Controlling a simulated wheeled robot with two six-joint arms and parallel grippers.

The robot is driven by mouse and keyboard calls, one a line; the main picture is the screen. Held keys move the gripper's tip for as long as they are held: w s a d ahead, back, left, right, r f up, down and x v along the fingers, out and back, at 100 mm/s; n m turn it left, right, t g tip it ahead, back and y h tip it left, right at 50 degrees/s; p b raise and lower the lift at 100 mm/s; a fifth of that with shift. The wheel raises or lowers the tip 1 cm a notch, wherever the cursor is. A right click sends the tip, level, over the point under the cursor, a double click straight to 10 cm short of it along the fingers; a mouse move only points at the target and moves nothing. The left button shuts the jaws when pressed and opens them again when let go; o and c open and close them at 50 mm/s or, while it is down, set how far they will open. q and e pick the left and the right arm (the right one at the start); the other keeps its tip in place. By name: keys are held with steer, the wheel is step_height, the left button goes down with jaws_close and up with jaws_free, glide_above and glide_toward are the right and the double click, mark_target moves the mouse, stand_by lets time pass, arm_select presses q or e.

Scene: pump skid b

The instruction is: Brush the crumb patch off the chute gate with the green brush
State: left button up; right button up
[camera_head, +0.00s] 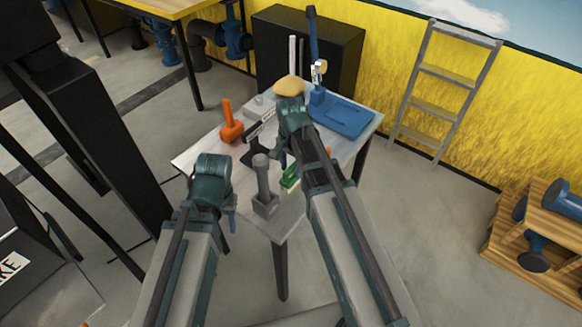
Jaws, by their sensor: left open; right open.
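The green brush (289,177) lies on the grey table, partly hidden by my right arm; a pale strip shows along its lower edge. A blue fixture with an upright lever (314,40) and flat plate (345,117) stands at the table's back right; I cannot tell whether it is the chute gate. I cannot make out the crumb patch. My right gripper (281,155) is over the table's middle, left of its forearm and just above the brush, apart from it. My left gripper (233,208) is at the table's front left edge. Both are open and hold nothing visible.
A grey post on a block (264,190) stands between my arms near the front edge. An orange handled piece (230,125) and a black labelled piece (256,136) stand further back. A tan rounded thing (290,85) shows beyond my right arm. A ladder (440,90) leans at the wall.

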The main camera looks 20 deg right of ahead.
arm_select(q)
steer(key=shift+r, duration=0.1)
arm_select(e)
steer(key=shift+r, duration=0.1)
arm_select(q)
step_height(320, 180, up, 14)
steer(key=p, duration=1.3)
steer(key=shift+p, duration=0.4)
arm_select(e)
step_height(320, 180, up, 14)
steer(key=shift+f, duration=0.2)
arm_select(q)
steer(key=shift+f, duration=0.2)
